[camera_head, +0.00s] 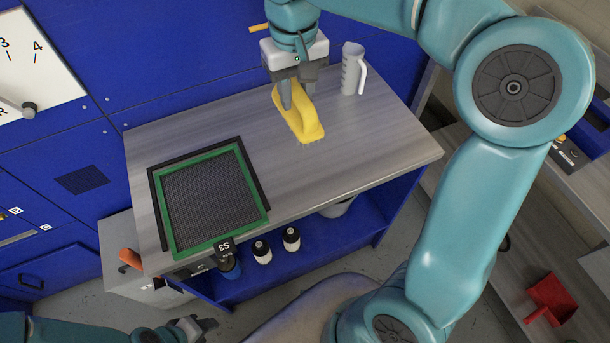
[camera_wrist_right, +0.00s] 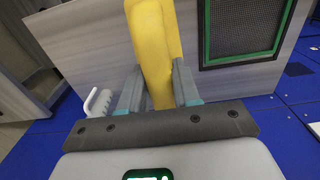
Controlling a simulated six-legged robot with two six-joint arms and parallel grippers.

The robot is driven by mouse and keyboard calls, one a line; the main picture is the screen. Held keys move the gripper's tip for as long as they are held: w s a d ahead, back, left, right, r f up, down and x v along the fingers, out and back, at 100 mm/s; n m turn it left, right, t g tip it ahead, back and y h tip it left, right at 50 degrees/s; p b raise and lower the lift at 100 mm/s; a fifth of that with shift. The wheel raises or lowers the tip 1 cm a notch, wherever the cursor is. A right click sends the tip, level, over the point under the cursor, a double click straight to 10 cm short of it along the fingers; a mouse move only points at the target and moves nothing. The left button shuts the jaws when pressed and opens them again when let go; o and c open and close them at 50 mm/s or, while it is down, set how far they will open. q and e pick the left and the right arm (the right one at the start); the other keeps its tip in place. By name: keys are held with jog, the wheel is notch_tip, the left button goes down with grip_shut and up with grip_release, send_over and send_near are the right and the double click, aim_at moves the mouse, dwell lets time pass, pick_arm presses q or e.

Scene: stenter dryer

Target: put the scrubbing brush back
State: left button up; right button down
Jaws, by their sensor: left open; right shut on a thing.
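The yellow scrubbing brush (camera_head: 308,122) is at the table's back right part, and it also shows in the right wrist view (camera_wrist_right: 152,40). My right gripper (camera_head: 292,98) comes from above and is shut on the brush, with one finger on each side. It also shows in the right wrist view (camera_wrist_right: 158,88). I cannot tell whether the brush touches the table top. My left gripper (camera_head: 198,326) is open and low at the bottom left, in front of the table and away from the brush.
The grey table (camera_head: 365,135) holds a green-framed mesh screen (camera_head: 232,233) at left and a white jug (camera_head: 352,70) close right of the brush. Bottles (camera_head: 262,252) stand on the blue shelf below. A red dustpan (camera_head: 550,298) lies at far right. The table's middle is clear.

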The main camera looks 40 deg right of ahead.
jog(key=shift+s+r, duration=0.15)
jog(key=shift+r, duration=0.05)
jog(key=shift+s+a+f+b, duration=0.1)
jog(key=shift+a+f+b, duration=0.15)
jog(key=shift+b, duration=0.1)
notch_tip(320, 180, down, 18)
jog(key=shift+f, duration=0.25)
jog(key=shift+w+f, duration=0.2)
jog(key=shift+f, duration=0.2)
jog(key=shift+b, duration=0.3)
jog(key=shift+s, duration=0.1)
